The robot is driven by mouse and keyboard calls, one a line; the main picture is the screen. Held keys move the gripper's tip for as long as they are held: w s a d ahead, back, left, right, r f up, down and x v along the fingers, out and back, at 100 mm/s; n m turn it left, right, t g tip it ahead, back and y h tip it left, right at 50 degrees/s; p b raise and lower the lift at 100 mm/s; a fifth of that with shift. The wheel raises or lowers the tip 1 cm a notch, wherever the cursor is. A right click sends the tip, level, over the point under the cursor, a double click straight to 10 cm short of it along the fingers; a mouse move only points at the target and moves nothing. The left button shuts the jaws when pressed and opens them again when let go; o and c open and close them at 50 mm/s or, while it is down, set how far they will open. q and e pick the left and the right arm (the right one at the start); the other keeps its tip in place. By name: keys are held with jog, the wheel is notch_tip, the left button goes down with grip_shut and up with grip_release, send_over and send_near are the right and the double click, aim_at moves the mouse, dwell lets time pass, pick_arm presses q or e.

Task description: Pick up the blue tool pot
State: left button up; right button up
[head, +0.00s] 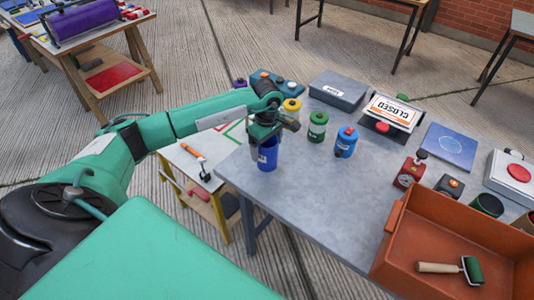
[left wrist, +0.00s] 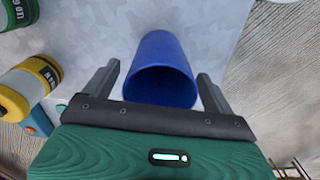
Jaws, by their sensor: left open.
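The blue tool pot (head: 267,156) is an open-topped cylinder near the left edge of the grey table (head: 305,185). In the left wrist view the pot (left wrist: 160,65) shows its dark open mouth, and it lies between the two fingers. My left gripper (head: 263,138) is open, right above and around the pot's upper part; in the left wrist view its fingers (left wrist: 155,85) stand apart on either side with gaps to the pot. The head view does not show clearly whether the fingers touch it. My right gripper is in neither view.
A yellow-lidded tin (head: 291,107), a green tin (head: 317,126) and a blue tin with a red cap (head: 346,141) stand close behind and to the right. An orange-brown tray (head: 465,225) holds a roller. The table's middle is clear.

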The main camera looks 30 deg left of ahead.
pick_arm(q)
jog(key=shift+f, duration=0.25)
jog(key=c, duration=1.2)
jog(key=shift+r, duration=0.1)
jog(key=shift+c, duration=0.2)
